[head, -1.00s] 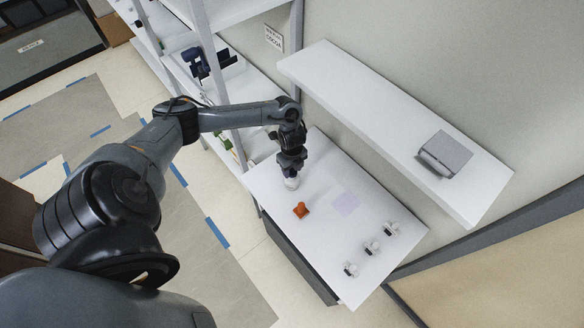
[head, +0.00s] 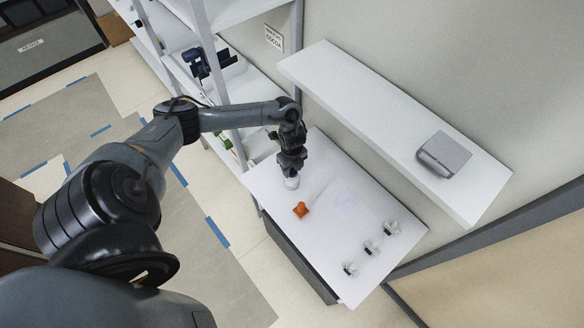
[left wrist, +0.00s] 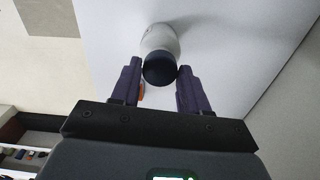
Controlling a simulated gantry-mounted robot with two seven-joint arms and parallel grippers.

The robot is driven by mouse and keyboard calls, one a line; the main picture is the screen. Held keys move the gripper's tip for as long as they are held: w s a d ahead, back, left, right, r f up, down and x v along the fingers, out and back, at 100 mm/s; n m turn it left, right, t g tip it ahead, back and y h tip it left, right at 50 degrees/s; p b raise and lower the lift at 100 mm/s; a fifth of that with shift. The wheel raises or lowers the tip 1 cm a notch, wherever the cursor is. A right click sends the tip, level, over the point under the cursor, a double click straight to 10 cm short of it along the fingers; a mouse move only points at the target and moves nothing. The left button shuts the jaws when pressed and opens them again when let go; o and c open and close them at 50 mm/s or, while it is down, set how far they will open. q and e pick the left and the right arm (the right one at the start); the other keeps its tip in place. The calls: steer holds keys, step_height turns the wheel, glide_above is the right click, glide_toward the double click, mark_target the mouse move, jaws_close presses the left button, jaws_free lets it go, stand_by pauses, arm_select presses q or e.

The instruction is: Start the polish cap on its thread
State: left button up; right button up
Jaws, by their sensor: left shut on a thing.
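The polish cap (left wrist: 160,69) is dark and round, and it sits between the two fingers of my left gripper (left wrist: 159,75), which is shut on it. The white polish bottle (left wrist: 159,38) stands on the table in line with the cap, just beyond it in the left wrist view. I cannot tell whether the cap touches the bottle's thread, since the cap hides the neck. In the head view my left gripper (head: 291,173) points down over the bottle (head: 292,183) near the table's far left corner. My right gripper is not in view.
An orange object (head: 300,210) lies on the white table (head: 330,250) close to the bottle. A pale lilac square (head: 346,203) lies to its right. A wall shelf (head: 370,100) with a grey box (head: 444,155) overhangs behind.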

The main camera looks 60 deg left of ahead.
arm_select(q)
steer(key=shift+f, duration=0.15)
steer(key=shift+f+b, duration=0.85)
steer(key=shift+f, duration=0.15)
steer(key=shift+r, duration=0.1)
steer(key=m, duration=1)
steer(key=shift+m, duration=0.4)
steer(key=m, duration=0.9)
steer(key=o, duration=0.9)
